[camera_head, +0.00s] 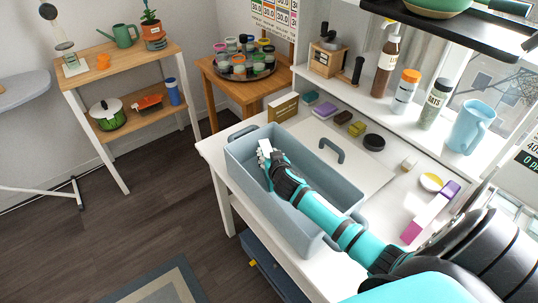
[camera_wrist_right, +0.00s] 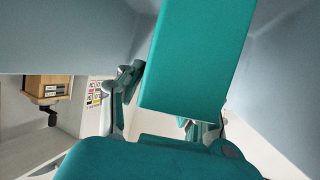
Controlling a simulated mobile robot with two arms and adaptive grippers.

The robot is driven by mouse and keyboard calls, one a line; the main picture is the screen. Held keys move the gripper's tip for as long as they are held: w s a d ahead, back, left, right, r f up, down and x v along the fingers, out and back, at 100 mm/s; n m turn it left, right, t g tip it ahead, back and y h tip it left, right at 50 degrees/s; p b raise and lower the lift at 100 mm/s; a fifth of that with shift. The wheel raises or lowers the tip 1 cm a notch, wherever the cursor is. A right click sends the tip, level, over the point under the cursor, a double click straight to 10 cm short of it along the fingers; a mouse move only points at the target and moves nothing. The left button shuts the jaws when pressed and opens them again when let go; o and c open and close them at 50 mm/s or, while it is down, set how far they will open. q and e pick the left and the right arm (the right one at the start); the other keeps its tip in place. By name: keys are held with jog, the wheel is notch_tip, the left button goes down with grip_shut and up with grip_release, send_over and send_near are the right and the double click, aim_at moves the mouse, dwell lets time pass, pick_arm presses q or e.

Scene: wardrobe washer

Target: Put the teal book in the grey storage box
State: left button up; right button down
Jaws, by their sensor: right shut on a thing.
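The grey storage box (camera_head: 300,222) is a long blue-grey open tub on the white table. My right arm reaches into it, and my right gripper (camera_head: 266,160) is inside the box toward its far left end. In the right wrist view the teal book (camera_wrist_right: 195,55) stands between the fingers, and the gripper is shut on it. Grey box walls rise on both sides of the book there. In the head view the gripper hides most of the book; a small white patch shows at the fingertips. My left gripper is not in view.
A white lid-like panel with a grey handle (camera_head: 332,150) lies behind the box. Small items line the table back, with a purple and white item (camera_head: 430,213) at right. Bottles and a blue pitcher (camera_head: 470,125) stand on the shelf above.

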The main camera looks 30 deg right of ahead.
jog(key=c, duration=1.3)
grip_release()
jog(key=shift+f, duration=0.15)
jog(key=o, duration=0.4)
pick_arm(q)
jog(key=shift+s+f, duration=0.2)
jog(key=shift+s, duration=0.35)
pick_arm(e)
jog(key=shift+r, duration=0.3)
jog(key=v, duration=1.2)
jog(key=shift+d, duration=0.1)
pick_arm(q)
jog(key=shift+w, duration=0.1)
